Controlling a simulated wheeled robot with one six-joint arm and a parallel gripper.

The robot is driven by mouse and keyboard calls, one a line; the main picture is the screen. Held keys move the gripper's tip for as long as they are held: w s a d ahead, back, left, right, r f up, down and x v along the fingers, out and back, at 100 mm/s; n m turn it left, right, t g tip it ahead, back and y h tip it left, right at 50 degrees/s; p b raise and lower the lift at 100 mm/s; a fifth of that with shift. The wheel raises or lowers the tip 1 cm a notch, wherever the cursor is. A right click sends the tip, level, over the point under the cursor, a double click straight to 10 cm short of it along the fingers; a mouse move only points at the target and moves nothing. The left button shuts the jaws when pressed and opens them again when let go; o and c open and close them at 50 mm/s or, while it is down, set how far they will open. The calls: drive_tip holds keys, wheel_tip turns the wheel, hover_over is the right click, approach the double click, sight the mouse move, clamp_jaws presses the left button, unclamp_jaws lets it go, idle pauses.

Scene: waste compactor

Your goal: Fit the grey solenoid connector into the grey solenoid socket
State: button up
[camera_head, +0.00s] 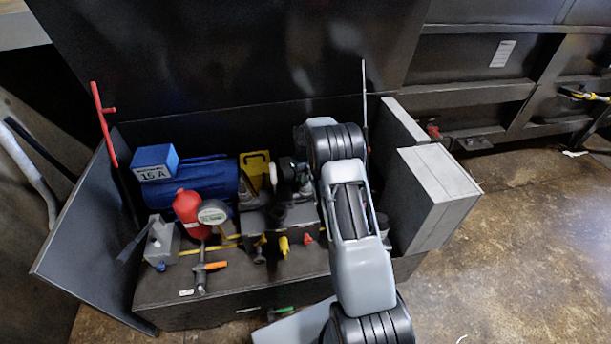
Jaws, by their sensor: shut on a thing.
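My arm reaches over the open compartment from the front. My gripper (287,174) is a small dark shape left of my wrist, above the dark valve block (292,217), partly hidden by my arm. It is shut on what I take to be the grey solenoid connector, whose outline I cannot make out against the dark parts. The grey solenoid socket cannot be picked out for sure among the small dark fittings on the block. I cannot tell whether connector and socket touch.
A blue motor (215,183) with a blue box (155,163) lies behind a red canister (187,208) and a round gauge (213,212). A yellow plate (255,168) stands behind the block. Open side doors (82,235) and a grey cabinet (432,200) flank the compartment. Thin upright rods rise at both sides.

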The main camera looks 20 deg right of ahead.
drive_tip(key=shift+f, duration=0.2)
drive_tip(key=o, duration=1)
drive_tip(key=shift+c, duration=0.4)
drive_tip(key=shift+r, duration=0.1)
drive_tip(key=shift+r+p, duration=1.95)
drive_tip(key=shift+r, duration=1.55)
